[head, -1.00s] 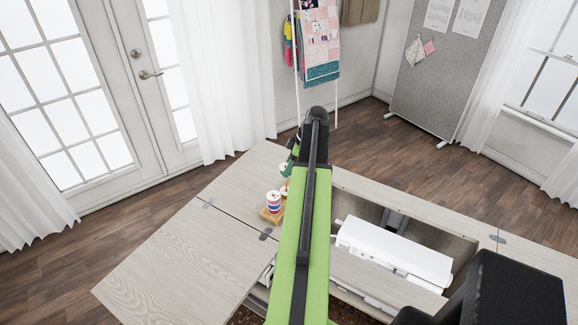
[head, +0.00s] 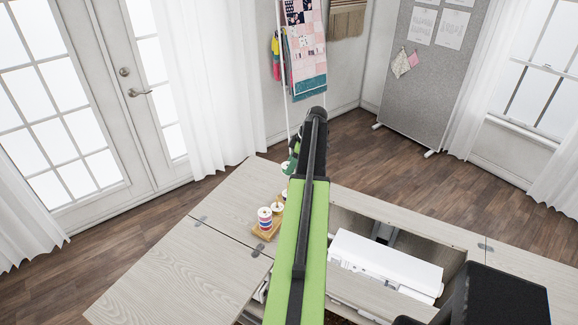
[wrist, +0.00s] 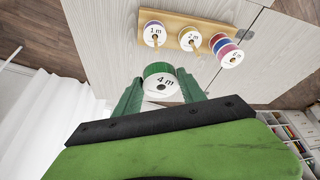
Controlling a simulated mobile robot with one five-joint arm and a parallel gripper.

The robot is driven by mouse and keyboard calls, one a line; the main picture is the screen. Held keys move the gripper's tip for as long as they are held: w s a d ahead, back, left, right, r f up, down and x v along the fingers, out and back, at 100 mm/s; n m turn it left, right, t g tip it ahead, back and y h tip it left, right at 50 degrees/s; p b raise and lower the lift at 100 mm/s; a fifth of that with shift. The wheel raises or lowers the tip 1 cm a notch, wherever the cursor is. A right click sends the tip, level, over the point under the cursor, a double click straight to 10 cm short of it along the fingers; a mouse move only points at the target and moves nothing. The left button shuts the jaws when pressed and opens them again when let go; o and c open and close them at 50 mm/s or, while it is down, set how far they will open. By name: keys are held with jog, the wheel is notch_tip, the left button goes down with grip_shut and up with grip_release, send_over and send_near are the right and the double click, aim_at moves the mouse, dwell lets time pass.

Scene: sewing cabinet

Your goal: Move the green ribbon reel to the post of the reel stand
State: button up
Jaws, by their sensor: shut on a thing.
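The green ribbon reel (wrist: 161,79), with a white "4 m" face, is between the green fingers of my gripper (wrist: 160,98) in the wrist view. My gripper is shut on it and holds it apart from the stand. The reel stand (wrist: 175,22) is a wooden base on the cabinet top, bearing a "1 m" reel (wrist: 154,34), a "2 m" reel (wrist: 190,39) and a striped "8 m" stack (wrist: 227,50) at the right. Wooden post tips show at these reels. In the head view the stand (head: 266,235) is left of my arm, which partly hides it and the gripper.
The pale wooden cabinet top (head: 180,265) has wide bare room left of the stand. A white sewing machine (head: 385,262) lies in the cabinet opening to the right of my arm. White curtains (head: 210,80) hang behind.

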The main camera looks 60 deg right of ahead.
jog(key=shift+f+b, duration=1.7)
jog(key=shift+f, duration=0.3)
jog(key=shift+f, duration=0.1)
jog(key=shift+f+b, duration=0.65)
jog(key=shift+b, duration=0.1)
jog(key=shift+f, duration=0.1)
jog(key=shift+f+b, duration=1.4)
jog(key=shift+b, duration=0.1)
jog(key=o, duration=1.4)
